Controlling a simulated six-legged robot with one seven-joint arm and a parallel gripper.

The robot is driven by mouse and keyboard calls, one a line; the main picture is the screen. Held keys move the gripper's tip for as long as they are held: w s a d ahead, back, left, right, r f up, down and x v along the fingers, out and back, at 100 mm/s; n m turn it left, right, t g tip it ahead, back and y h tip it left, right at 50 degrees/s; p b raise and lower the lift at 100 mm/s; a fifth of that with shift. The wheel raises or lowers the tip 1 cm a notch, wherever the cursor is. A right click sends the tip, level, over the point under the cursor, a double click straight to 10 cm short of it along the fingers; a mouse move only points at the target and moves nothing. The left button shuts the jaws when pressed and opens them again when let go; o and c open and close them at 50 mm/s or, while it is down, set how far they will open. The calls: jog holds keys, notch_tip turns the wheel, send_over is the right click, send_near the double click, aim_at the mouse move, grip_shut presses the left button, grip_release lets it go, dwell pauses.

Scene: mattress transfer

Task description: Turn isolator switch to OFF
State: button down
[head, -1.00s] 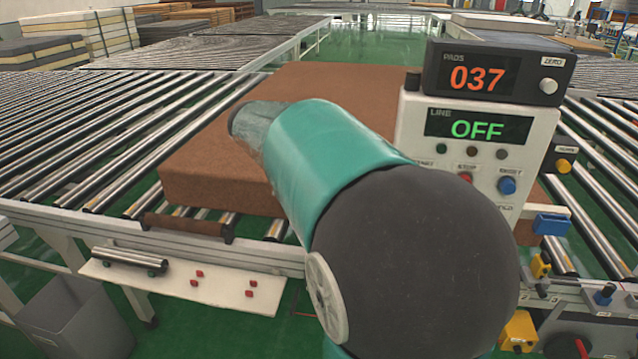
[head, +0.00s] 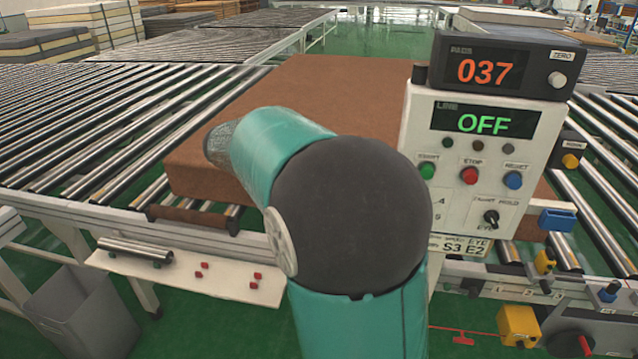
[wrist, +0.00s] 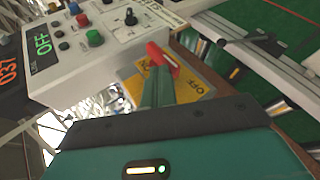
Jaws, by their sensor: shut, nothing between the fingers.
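The isolator switch is in the wrist view: a yellow plate (wrist: 197,84) marked OFF, beside the control box, with a red handle (wrist: 163,56) lying slantwise over it. My gripper (wrist: 160,72) is shut and empty, its dark green fingers over the yellow plate with their tips right at the red handle. I cannot tell whether they touch it. The fingers hide part of the plate, so the handle's setting is unclear. In the head view my arm hides both the gripper and the switch.
The white control box (head: 414,115) has a LINE display reading OFF, buttons and a black knob (head: 491,219). A display unit (head: 440,70) reading 037 sits on top. A brown mattress (head: 320,85) lies on the rollers. A yellow box (head: 518,325) stands lower right.

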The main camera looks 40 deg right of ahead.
dwell(0.4)
jog(key=w+a+r, duration=0.4)
jog(key=a+r, duration=0.4)
jog(key=r, duration=0.2)
jog(key=s+a+f+n+t+y, duration=0.5)
jog(key=s+a+f+t+y, duration=0.5)
jog(key=s+a+f, duration=0.4)
jog(key=s+a, duration=0.2)
jog(key=a, duration=0.2)
jog(key=shift+f+n+t, duration=0.15)
jog(key=shift+n+t, duration=0.15)
jog(key=shift+n, duration=0.1)
jog(key=c, duration=2.2)
grip_release()
